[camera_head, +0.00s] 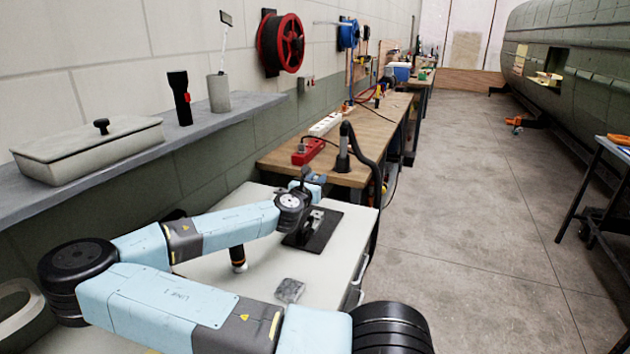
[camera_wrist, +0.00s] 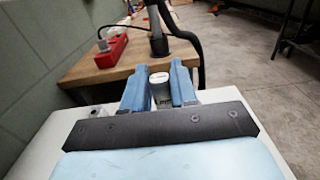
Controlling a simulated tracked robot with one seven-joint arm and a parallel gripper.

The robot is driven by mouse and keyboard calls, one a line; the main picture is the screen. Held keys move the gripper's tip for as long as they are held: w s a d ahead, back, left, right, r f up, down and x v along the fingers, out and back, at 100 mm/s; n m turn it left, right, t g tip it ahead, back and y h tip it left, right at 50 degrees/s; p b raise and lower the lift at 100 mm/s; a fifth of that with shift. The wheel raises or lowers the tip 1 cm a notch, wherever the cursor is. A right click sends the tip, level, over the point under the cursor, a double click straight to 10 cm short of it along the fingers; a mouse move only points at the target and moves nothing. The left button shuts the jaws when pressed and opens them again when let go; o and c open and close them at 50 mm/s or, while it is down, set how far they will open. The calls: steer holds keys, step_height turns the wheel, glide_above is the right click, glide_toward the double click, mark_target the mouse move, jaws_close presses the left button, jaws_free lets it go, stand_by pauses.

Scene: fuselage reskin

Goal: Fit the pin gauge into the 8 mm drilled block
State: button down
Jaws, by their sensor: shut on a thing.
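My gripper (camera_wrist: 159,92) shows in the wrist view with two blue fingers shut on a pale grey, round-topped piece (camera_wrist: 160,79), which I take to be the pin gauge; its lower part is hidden. In the head view my gripper (camera_head: 314,183) is at the far end of the pale bench, beyond my arm's last joint. Below it a black plate (camera_head: 322,232) carries a small metal piece, partly hidden by my arm. A small grey block (camera_head: 290,290) lies nearer on the bench. I cannot tell which of these is the 8 mm drilled block.
A black and orange tool (camera_head: 237,258) stands on the pale bench (camera_head: 262,262) under my arm. A wooden workbench (camera_head: 370,135) with a red box (camera_head: 308,150) and a black hose lies beyond. A wall shelf (camera_head: 190,130) is at left. Open floor lies right.

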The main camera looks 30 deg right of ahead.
steer(key=shift+f, duration=2.45)
steer(key=c, duration=1.5)
jaws_free()
jaws_close()
